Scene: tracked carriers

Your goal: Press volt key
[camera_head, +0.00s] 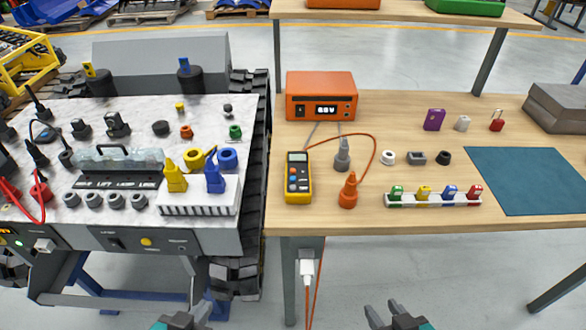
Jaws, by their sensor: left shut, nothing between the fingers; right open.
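A yellow multimeter (291,197) with a dark face, a small screen and several small coloured keys lies on the right wooden table, near its left edge. The key labels are too small to read, so I cannot tell which is the volt key. My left gripper (190,313) is shut and empty at the bottom edge, below the left bench and apart from the multimeter. My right gripper (386,312) is open and empty at the bottom edge, in front of the wooden table. Neither touches anything.
An orange box (320,84) with a lit display stands behind the multimeter. A grey probe (342,155) and an orange probe (348,192) stand to its right, with an orange cable. A tag rack (440,205) is further right. The tracked carrier (120,225) holds many parts.

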